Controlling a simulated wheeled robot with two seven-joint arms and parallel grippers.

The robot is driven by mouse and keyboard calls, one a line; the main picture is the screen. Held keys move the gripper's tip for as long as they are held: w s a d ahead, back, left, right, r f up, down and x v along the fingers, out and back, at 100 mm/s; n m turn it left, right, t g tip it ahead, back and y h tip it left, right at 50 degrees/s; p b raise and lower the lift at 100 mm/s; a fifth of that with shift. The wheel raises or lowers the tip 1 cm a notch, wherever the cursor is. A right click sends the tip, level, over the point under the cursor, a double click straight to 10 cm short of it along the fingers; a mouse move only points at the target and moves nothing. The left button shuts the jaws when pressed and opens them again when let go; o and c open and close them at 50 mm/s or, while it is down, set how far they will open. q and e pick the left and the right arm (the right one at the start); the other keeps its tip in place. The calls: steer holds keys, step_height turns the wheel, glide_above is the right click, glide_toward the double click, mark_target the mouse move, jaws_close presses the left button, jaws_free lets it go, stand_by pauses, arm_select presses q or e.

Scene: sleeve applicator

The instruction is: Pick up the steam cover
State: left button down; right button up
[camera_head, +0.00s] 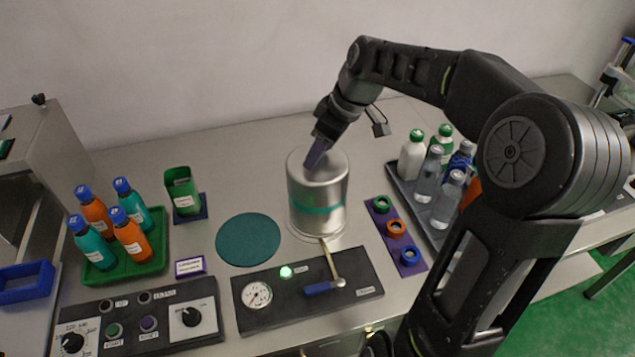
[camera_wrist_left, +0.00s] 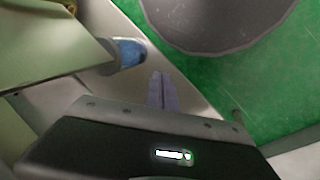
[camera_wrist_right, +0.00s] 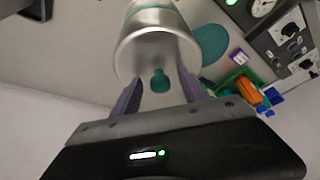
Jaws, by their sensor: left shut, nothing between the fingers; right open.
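The steam cover (camera_head: 318,185) is a silver metal cylinder with a teal band, standing upright at the middle of the bench. In the right wrist view the cover (camera_wrist_right: 157,45) shows its domed top and a teal knob (camera_wrist_right: 160,80). My right gripper (camera_head: 316,158) is open at the top of the cover, pointing down. In the right wrist view its two purple fingers (camera_wrist_right: 156,90) appear on either side of the knob, with gaps; I cannot tell their exact height against it. My left gripper (camera_wrist_left: 161,80) is shut and empty, away from the cover and outside the head view.
A teal round mat (camera_head: 248,240) lies left of the cover. A gauge panel with a blue-handled lever (camera_head: 324,287) stands in front. A purple strip with rings (camera_head: 408,262) and a bottle tray (camera_head: 402,185) are at right. A green tray (camera_head: 130,268) holds bottles at left.

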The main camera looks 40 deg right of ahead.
steer(key=shift+c, duration=0.4)
jaws_close()
stand_by(1.0)
